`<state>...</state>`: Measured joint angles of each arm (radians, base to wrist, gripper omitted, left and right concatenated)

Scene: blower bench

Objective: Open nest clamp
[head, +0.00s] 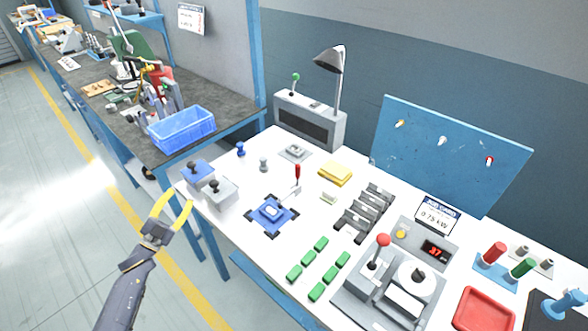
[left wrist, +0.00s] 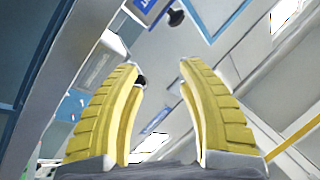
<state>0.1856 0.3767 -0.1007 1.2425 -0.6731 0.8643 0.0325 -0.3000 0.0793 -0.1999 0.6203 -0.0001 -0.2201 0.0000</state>
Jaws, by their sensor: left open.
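The blue nest (head: 272,214) sits on dark corner pads on the white bench top, with a pale part in its middle. A clamp lever with a red handle (head: 297,173) stands upright at its back right side. My left gripper (head: 178,198) has yellow fingers and is open and empty, off the bench's left edge, well left of the nest and apart from it. The left wrist view also shows its spread fingers (left wrist: 160,68) with nothing between them. The nest cannot be made out there. My right gripper is not in view.
A blue box (head: 198,172) and a grey box (head: 219,190), each with a black knob, stand between my left gripper and the nest. Several green blocks (head: 318,266) lie in front of the nest. A red-knobbed press (head: 383,241) stands to the right. A lamp (head: 330,60) is behind.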

